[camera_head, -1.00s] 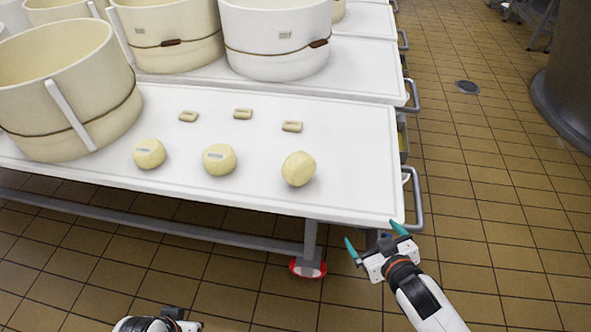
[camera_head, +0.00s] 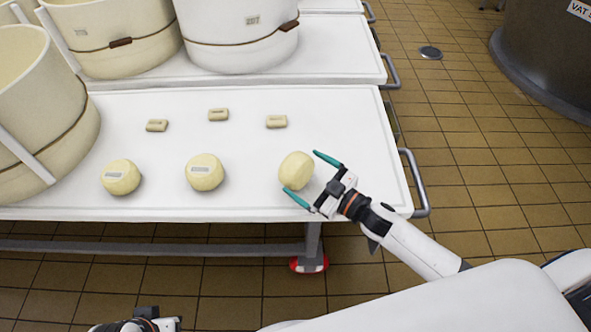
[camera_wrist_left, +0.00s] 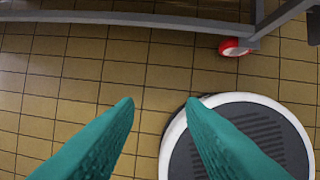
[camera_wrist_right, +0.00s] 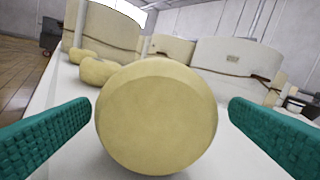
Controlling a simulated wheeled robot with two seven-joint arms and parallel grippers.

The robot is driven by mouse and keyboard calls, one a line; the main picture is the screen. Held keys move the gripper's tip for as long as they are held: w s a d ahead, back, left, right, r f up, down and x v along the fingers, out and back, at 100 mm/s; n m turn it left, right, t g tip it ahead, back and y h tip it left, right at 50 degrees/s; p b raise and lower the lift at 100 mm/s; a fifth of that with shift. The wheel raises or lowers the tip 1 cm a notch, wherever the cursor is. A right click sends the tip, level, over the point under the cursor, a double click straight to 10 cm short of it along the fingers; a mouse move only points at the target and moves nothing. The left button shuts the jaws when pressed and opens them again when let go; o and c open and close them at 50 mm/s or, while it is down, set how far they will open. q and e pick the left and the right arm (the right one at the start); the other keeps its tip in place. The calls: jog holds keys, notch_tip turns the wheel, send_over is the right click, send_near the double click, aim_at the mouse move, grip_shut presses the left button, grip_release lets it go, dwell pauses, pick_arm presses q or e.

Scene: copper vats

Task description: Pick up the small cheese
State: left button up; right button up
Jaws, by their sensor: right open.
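Three round pale-yellow cheeses sit in a front row on the white table (camera_head: 365,130): a right one (camera_head: 296,170), a middle one (camera_head: 205,172) and a left one (camera_head: 121,177). Behind them lie three smaller oblong pieces: left (camera_head: 157,125), middle (camera_head: 218,114) and right (camera_head: 277,121). My right gripper (camera_head: 312,178) is open at the right round cheese, its fingertips close to either side. In the right wrist view this cheese (camera_wrist_right: 157,118) fills the space between the fingers, with gaps visible at both sides. My left gripper (camera_wrist_left: 159,101) is open and empty over the floor.
A metal handle (camera_head: 417,185) sticks out at the table's right edge. Tiled floor (camera_head: 455,130) lies to the right, with a dark vat (camera_head: 550,55) beyond.

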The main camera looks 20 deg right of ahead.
aim_at(290, 163)
jog(key=shift+w+a, duration=0.2)
jog(key=shift+w, duration=0.05)
jog(key=b+x, duration=0.1)
jog(key=x, duration=0.2)
jog(key=shift+w+a+f, duration=0.15)
jog(key=shift+w+a, duration=0.4)
jog(key=shift+w, duration=0.15)
jog(key=c, duration=1.1)
jog(key=shift+c, duration=0.9)
jog(key=shift+r, duration=0.6)
notch_tip(290, 163, up, 9)
jog(key=p, duration=0.3)
jog(key=shift+f+p, duration=0.2)
jog(key=shift+p, duration=0.2)
pick_arm(q)
jog(key=s+x, duration=0.1)
jog(key=x, duration=0.8)
jog(key=shift+s+f+g, duration=0.3)
jog(key=shift+f, duration=0.3)
pick_arm(e)
jog(key=shift+r, duration=0.15)
